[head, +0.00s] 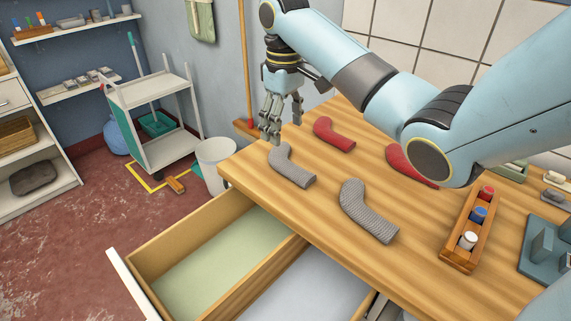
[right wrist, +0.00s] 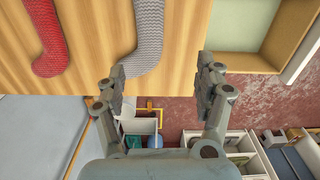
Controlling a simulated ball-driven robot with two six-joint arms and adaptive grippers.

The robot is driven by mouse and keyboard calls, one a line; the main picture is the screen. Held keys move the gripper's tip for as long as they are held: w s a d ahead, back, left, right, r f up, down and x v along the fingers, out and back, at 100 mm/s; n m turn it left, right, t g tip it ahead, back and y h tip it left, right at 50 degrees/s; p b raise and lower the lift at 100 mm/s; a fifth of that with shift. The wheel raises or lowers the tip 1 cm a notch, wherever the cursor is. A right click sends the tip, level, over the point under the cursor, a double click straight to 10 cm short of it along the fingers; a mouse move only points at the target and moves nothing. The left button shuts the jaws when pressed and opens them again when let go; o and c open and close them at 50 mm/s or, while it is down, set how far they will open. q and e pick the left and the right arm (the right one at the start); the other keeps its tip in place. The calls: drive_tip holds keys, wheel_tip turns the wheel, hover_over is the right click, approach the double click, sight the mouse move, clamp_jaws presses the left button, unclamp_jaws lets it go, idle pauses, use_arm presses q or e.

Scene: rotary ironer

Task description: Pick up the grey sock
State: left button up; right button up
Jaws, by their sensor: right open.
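A light grey sock (head: 291,166) lies bent on the wooden table near its left corner. A larger, ribbed grey sock (head: 367,211) lies nearer the middle. A red sock (head: 334,134) lies behind the light grey one, and another red sock (head: 408,165) is partly hidden by my right arm. My right gripper (head: 284,128) is open and empty, its fingers pointing down, above the table's far left end close to the light grey sock. In the right wrist view, a grey sock (right wrist: 148,40) reaches between the open fingers (right wrist: 158,72), with a red sock (right wrist: 48,38) to its left.
A drawer with a pale green bottom (head: 215,262) stands open at the table's front, beside a second open compartment (head: 310,285). A wooden rack of spools (head: 469,228) stands on the table at right. A white bin (head: 216,163) and a cart (head: 152,120) stand beyond the table.

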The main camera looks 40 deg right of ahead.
sight(288, 165)
drive_tip(key=f, duration=0.1)
drive_tip(key=w+d+f, duration=0.1)
drive_tip(key=shift+f, duration=0.3)
wheel_tip(288, 165, down, 4)
drive_tip(key=shift+s+a, duration=0.1)
drive_tip(key=shift+s, duration=0.05)
drive_tip(key=shift+d+f, duration=0.2)
drive_tip(key=shift+f, duration=1.15)
drive_tip(key=shift+d+f, duration=0.2)
drive_tip(key=shift+f, duration=1.15)
drive_tip(key=c, duration=0.9)
